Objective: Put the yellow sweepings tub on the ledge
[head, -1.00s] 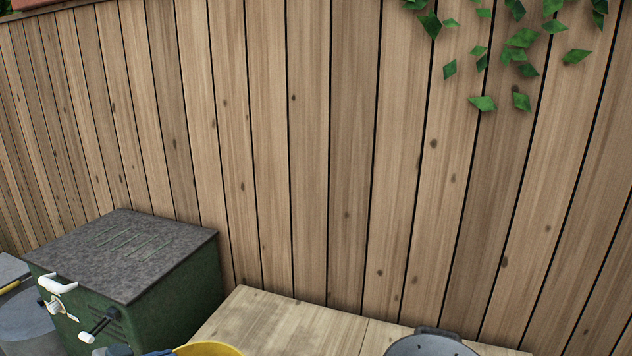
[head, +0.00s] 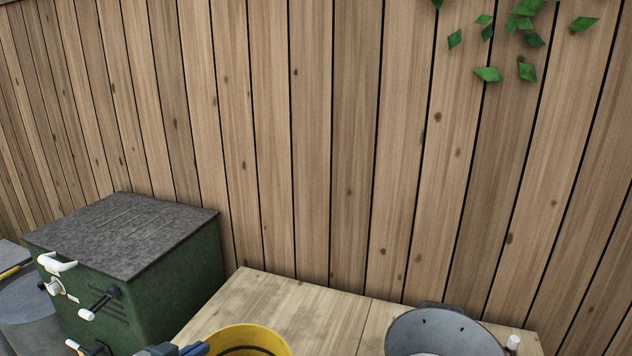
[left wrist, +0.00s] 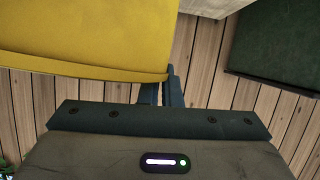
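The yellow sweepings tub (head: 262,338) shows at the bottom of the head view, cut off by the frame edge. Its near wall also fills the upper left of the left wrist view (left wrist: 80,45). My left gripper (head: 182,350) is at the tub's left rim. In the left wrist view its two dark fingers (left wrist: 165,85) are close together at the tub's edge, pinching the rim. A pale wooden top (head: 300,312) lies behind the tub, against the fence; it may be the ledge. Whether the tub touches it is hidden. My right gripper is not in view.
A green box with a dark lid (head: 125,235) and white-gripped handles stands at the left. A plank fence (head: 330,150) closes off the back. The middle of the wooden top is bare.

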